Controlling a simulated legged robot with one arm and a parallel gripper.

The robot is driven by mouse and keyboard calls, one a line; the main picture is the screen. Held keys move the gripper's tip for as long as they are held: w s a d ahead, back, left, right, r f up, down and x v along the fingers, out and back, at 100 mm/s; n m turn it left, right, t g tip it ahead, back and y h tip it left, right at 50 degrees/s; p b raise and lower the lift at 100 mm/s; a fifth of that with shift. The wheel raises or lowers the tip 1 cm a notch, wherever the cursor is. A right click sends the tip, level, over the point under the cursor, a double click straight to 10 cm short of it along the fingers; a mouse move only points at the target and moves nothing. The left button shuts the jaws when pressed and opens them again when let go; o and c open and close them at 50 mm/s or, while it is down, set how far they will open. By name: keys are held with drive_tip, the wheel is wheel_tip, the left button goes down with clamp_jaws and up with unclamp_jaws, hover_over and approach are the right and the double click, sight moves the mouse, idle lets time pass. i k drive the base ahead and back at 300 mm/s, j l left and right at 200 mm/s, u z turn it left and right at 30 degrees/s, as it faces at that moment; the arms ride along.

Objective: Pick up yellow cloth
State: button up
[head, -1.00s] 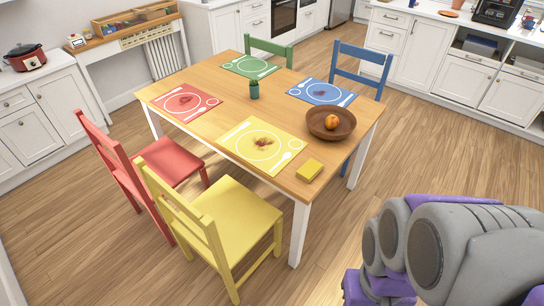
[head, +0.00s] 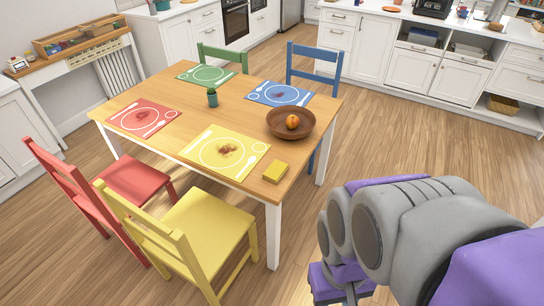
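A small yellow folded block, which looks like the yellow cloth (head: 275,172), lies on the near right corner of the wooden table (head: 226,108). It is beside the yellow placemat (head: 248,162), a little apart from it. My arm shows at the lower right, in front of the floor and apart from the table. My gripper's fingers cannot be made out in this view, so whether they hold anything is hidden.
A brown bowl (head: 309,122) with an orange fruit stands behind the cloth. A yellow chair (head: 190,240) and a red chair (head: 120,190) stand at the left. The floor right of the table is clear.

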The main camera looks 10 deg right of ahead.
sight(275, 172)
drive_tip(key=i+u, duration=0.25)
drive_tip(key=i, duration=0.2)
drive_tip(key=i+l+u, duration=0.25)
drive_tip(key=i, duration=0.2)
drive_tip(key=i+j, duration=0.05)
drive_tip(key=j, duration=0.05)
